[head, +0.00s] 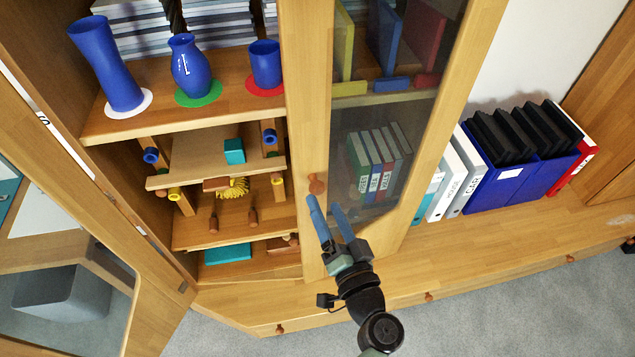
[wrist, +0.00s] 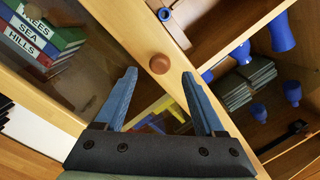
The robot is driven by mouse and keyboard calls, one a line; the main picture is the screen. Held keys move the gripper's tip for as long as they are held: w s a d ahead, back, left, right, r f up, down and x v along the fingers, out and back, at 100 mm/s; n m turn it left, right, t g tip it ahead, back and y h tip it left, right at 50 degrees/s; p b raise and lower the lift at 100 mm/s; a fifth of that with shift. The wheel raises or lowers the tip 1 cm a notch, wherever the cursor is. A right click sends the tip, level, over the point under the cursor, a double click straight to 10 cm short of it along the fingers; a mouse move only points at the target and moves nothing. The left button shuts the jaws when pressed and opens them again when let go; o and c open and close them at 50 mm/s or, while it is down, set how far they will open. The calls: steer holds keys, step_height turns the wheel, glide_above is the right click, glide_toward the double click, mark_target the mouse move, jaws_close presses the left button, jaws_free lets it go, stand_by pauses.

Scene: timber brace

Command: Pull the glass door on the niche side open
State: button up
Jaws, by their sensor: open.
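The glass door (head: 299,110) in the middle of the head view has a wooden frame and stands beside the open niche with folders. It looks closed or nearly so; I cannot tell exactly. Its round brown wooden knob (head: 316,185) sits on the left frame bar. My gripper (head: 323,203) is open, its blue fingers pointing up at the knob from just below. I see no clear contact. Books show behind the glass.
Another glass door (head: 165,300) stands open at the left. The open cabinet shelf (head: 180,115) holds blue vases and a cup. The niche at the right holds white folders (head: 470,165) and blue file boxes (head: 520,182). The wooden ledge (head: 480,240) in front is clear.

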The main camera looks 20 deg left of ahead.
mark_target(319, 192)
steer(key=x, duration=0.6)
steer(key=shift+p, duration=0.3)
steer(key=shift+d, duration=0.1)
jaws_close()
stand_by(0.9)
